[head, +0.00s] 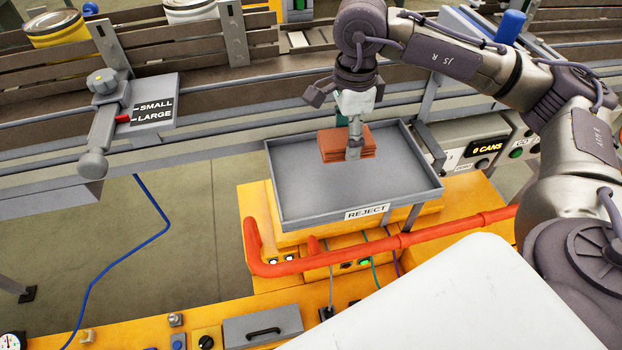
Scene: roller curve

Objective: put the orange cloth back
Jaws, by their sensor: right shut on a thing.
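The orange cloth (331,149) is a folded, flat, orange-brown piece near the back of the grey reject tray in the head view. My right gripper (354,150) points down over the tray and is shut on the cloth at its right part. The fingers hide some of the cloth. I cannot tell whether the cloth touches the tray floor or hangs just above it. My left gripper is not in view.
The grey tray (290,205) labelled REJECT is otherwise empty. A conveyor with rails and cans (57,30) runs behind it. A SMALL/LARGE lever (98,140) stands left. A red-orange pipe (390,243) crosses in front. A can counter (487,146) is at right.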

